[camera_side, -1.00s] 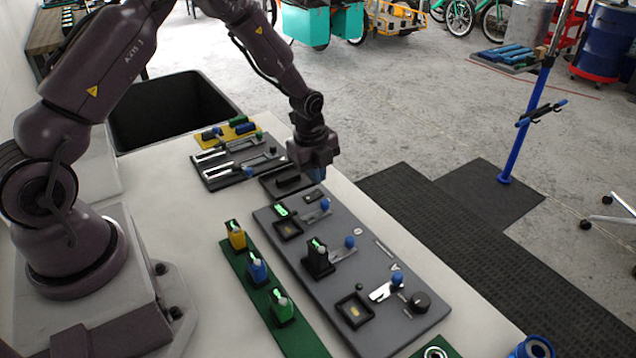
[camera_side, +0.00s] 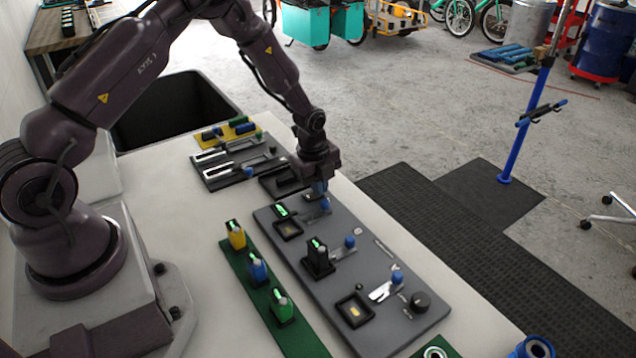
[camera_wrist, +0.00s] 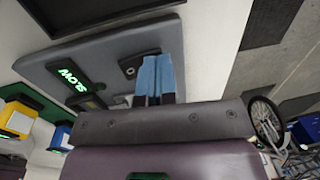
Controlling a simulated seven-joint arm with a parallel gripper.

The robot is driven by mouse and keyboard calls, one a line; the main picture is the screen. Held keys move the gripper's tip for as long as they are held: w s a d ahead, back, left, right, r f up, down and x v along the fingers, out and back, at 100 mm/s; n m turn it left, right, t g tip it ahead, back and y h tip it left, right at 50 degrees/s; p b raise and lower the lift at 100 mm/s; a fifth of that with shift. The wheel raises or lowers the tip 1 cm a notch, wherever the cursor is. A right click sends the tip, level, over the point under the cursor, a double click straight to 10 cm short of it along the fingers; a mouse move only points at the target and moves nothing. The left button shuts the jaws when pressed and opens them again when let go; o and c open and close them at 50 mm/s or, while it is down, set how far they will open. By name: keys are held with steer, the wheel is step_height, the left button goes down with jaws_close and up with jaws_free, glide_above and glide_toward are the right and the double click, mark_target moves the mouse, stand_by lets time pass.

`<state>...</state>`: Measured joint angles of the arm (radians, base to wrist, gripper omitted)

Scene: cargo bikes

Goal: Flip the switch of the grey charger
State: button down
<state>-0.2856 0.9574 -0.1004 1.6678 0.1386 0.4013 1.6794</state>
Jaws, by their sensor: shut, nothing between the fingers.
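The grey charger (camera_side: 325,286) is a long grey board on the bench with docks, sliders with blue knobs and a dial. In the wrist view its far end (camera_wrist: 108,58) shows a lit green "SLOW" display (camera_wrist: 68,77) and a small dark round part (camera_wrist: 128,70). My gripper (camera_side: 321,188) points down over the charger's far end, close to the far blue-knobbed switch (camera_side: 325,205). Its blue fingers are shut and empty (camera_wrist: 156,75). The wrist housing hides what lies below them, and I cannot tell whether they touch the switch.
A black battery (camera_side: 318,260) stands in the charger's middle dock. A green strip (camera_side: 262,303) with yellow, blue and green batteries lies to its left. A dark plate (camera_side: 275,184) and a panel with white sliders (camera_side: 225,178) lie beyond. A black bin (camera_side: 165,125) stands behind.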

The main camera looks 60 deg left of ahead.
steer(key=shift+s, duration=0.15)
steer(key=shift+s+r, duration=0.25)
steer(key=shift+s, duration=0.4)
step_height(320, 180, up, 14)
steer(key=w, duration=0.1)
steer(key=shift+w, duration=0.35)
